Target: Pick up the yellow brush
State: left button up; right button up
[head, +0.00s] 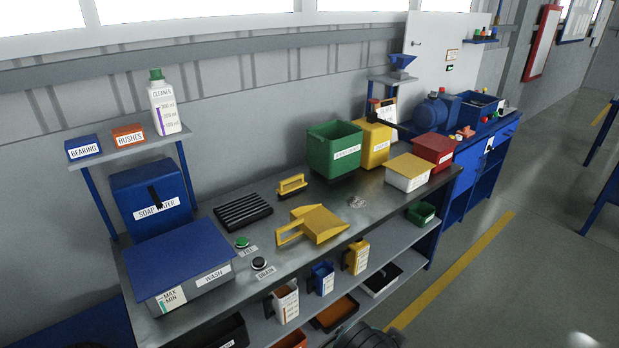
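The yellow brush (292,184) lies on the grey metal workbench, near its back edge, with a yellow handle loop on top and dark bristles beneath. It sits behind the yellow dustpan (319,223) and to the right of the black slotted rack (243,210). Nothing touches the brush. Neither of my grippers shows in the head view; only a dark rounded part, perhaps of my arm, shows at the bottom edge.
A green bin (335,150) stands behind and right of the brush, beside a yellow bin (373,142). A blue-lidded wash basin (180,265) and the fill and drain buttons are left. A small metallic heap (357,202) lies right of the dustpan. Shelves below hold several containers.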

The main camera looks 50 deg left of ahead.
aim_at(284, 192)
jog(key=i+u, duration=0.45)
jog(key=i+l+u, duration=0.2)
jog(key=i+u, duration=0.2)
jog(key=i, duration=0.1)
